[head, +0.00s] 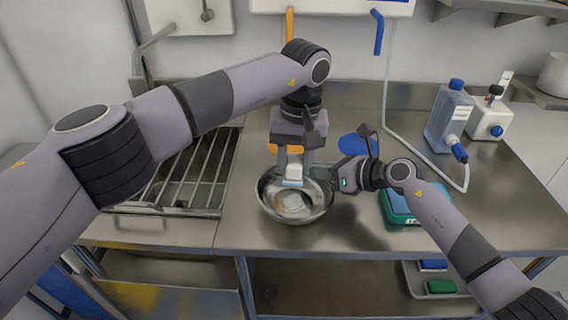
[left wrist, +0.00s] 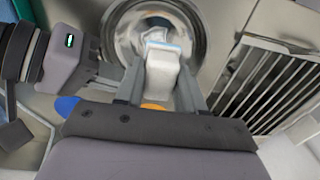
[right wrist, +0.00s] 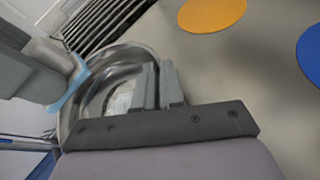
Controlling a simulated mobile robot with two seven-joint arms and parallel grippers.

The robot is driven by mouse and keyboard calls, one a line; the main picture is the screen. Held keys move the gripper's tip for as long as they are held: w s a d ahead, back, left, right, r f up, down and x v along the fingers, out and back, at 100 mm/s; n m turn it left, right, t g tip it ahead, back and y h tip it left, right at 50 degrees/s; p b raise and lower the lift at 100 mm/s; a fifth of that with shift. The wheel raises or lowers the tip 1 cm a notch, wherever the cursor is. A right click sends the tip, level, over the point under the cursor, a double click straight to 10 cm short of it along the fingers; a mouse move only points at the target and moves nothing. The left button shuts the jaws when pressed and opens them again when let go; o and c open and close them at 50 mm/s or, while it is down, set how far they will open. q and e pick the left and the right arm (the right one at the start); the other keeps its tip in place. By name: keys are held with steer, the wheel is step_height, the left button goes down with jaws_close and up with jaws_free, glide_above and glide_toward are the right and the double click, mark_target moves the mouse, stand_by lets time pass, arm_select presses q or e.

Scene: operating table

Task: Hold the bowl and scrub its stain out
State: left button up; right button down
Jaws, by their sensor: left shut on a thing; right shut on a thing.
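The shiny metal bowl (head: 268,205) stands upright on the steel counter. My right gripper (head: 330,176) is shut on the bowl's right rim; the right wrist view shows its fingers (right wrist: 160,88) across the bowl's wall (right wrist: 92,85). My left gripper (head: 293,162) points down over the bowl, shut on a white scrubber (head: 294,174) with a light-blue lower edge. The scrubber (left wrist: 163,72) is at the bowl's opening; I cannot tell whether it touches the inside. Pale and brownish patches show in the bowl, but I cannot tell stain from reflection.
A slatted metal rack (head: 190,175) lies left of the bowl. Orange (right wrist: 212,12) and blue (head: 356,146) discs lie behind it. A teal-blue box (head: 398,207) stands close right, under my right arm. A bottle (head: 449,118) stands at the back right. The front right counter is clear.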

stand_by(0.4)
arm_select(q)
steer(key=shift+a+f, duration=0.2)
steer(key=shift+f, duration=3.45)
steer(key=shift+f, duration=0.6)
steer(key=shift+s+d, duration=0.4)
steer(key=shift+w+a, duration=0.1)
steer(key=shift+w+a, duration=0.7)
steer(key=shift+a, duration=0.1)
